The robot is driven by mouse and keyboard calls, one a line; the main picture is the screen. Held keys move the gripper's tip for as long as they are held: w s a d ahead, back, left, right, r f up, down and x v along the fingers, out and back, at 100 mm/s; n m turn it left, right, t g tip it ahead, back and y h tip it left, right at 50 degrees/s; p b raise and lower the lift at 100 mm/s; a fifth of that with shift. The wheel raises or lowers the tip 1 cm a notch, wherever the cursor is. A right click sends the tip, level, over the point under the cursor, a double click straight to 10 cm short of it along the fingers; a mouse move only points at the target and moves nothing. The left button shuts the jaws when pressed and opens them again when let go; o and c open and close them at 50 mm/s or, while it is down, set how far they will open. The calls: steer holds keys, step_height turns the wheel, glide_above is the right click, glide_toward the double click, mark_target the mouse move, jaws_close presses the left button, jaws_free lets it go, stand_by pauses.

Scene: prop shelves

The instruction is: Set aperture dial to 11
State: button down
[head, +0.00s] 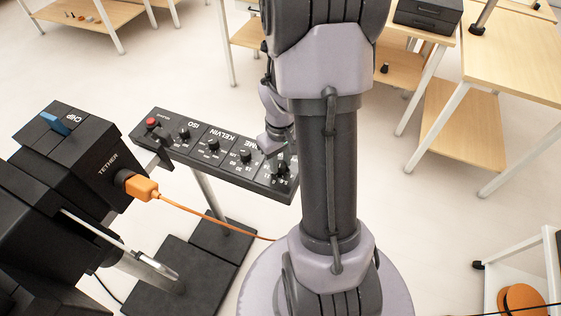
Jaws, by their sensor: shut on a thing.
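A black control panel (222,160) on a grey post carries a row of black dials with white markings, seen upside down. ISO, KELVIN and a label ending in "ME" are readable. The rightmost dial (282,168), ringed by small numbers, appears to be the aperture dial; its name label is hidden and its setting is too small to read. My gripper (281,160) is at this dial, shut on it as far as I can see. Its fingertips are small and partly hidden by my own arm.
A black camera rig (60,170) stands left, with an orange plug (141,188) at TETHER and its orange cable (215,219) running right, below the panel. A red button (151,122) is at the panel's left end. Wooden shelves (460,120) stand right; pale floor lies between.

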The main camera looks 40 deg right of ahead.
mark_target(280, 164)
steer(key=m+b, duration=0.1)
steer(key=m, duration=0.4)
steer(key=shift+m+b, duration=0.7)
steer(key=shift+m, duration=2.1)
steer(key=c, duration=1.1)
jaws_free()
step_height(280, 164, up, 17)
steer(key=p, duration=0.7)
steer(key=shift+r, duration=0.2)
